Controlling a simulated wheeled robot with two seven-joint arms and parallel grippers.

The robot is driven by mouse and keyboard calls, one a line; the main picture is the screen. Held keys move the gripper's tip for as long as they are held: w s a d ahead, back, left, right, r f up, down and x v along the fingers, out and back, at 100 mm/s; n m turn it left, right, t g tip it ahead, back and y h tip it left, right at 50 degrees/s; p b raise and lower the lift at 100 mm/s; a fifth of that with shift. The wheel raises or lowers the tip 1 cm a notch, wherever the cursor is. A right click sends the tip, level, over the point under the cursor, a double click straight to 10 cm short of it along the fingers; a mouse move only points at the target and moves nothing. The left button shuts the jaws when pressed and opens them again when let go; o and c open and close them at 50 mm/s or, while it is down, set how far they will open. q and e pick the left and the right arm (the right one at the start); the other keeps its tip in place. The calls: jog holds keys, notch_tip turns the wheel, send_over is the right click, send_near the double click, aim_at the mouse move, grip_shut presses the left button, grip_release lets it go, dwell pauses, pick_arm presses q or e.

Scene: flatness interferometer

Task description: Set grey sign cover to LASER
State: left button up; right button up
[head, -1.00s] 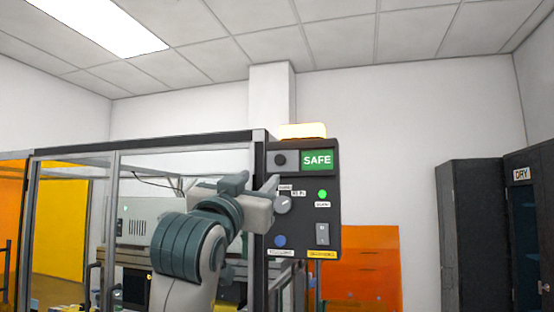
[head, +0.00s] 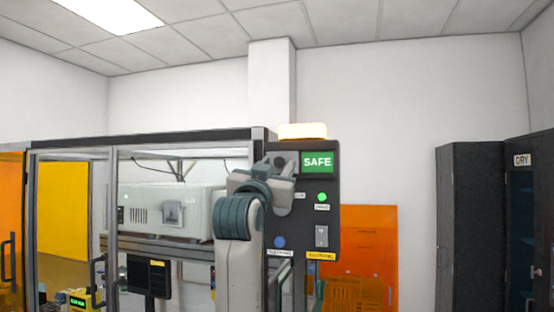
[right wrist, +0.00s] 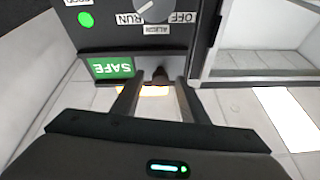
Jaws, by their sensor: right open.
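The grey sign cover (right wrist: 147,63) sits on the dark control panel (head: 328,240), beside the green SAFE sign (head: 317,161), which is uncovered and lit. In the right wrist view the picture is turned over, and the SAFE sign (right wrist: 112,67) is left of the cover. A dark knob (right wrist: 160,76) stands out from the cover. My right gripper (right wrist: 160,84) is open, with its fingers on either side of the knob and not visibly closed on it. In the head view my right gripper (head: 283,166) hides most of the cover. My left gripper is not in view.
A rotary switch (right wrist: 153,9) marked RUN, ALIGN and OFF is near the cover. A green lamp (head: 322,197), a blue button (head: 280,242) and a rocker switch (head: 321,236) are on the panel. A framed glass enclosure (head: 150,137) stands left.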

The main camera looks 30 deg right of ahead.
jog(key=shift+w, duration=0.1)
grip_shut()
jog(key=shift+s+d, duration=0.25)
jog(key=shift+d, duration=0.05)
jog(key=s+d+b, duration=0.1)
jog(key=s+d, duration=0.1)
jog(key=s, duration=0.1)
jog(key=s+d+b, duration=0.2)
jog(key=s+d, duration=0.1)
jog(key=shift+s+d, duration=0.25)
jog(key=shift+s, duration=0.05)
jog(key=shift+w+a, duration=0.1)
jog(key=shift+w, duration=0.05)
grip_release()
jog(key=shift+s+d+r, duration=0.1)
jog(key=shift+s+d, duration=0.1)
jog(key=shift+s, duration=0.05)
jog(key=shift+w+a, duration=0.1)
